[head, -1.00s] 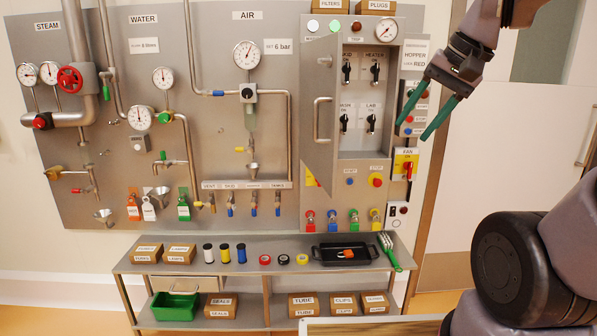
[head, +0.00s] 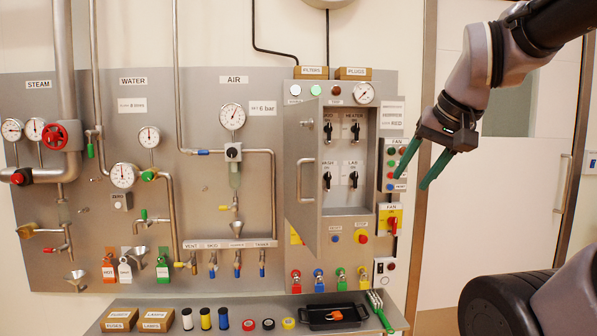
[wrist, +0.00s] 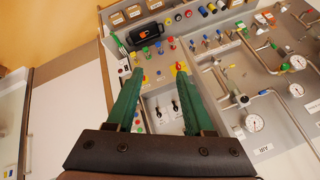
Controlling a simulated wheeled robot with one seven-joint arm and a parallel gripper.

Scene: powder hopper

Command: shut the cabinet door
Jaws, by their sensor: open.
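The grey cabinet (head: 348,200) on the wall panel stands open, with black switches (head: 327,181) showing inside. Its door (head: 309,225) is swung out on the left side of the opening and carries a long bar handle (head: 306,181). My gripper (head: 411,182) is open and empty, to the right of the cabinet in the head view, apart from the door and its handle. In the wrist view my gripper (wrist: 160,74) has its green fingers spread, with the switches (wrist: 159,112) seen between them. The door is hard to make out there.
A shelf (head: 170,305) below the panel holds boxes, spools, tape rolls and a black tray (head: 335,317). Pipes and gauges (head: 232,117) fill the panel to the left. Boxes (head: 311,72) sit on top of the cabinet. A yellow fan switch (head: 391,219) is right of it.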

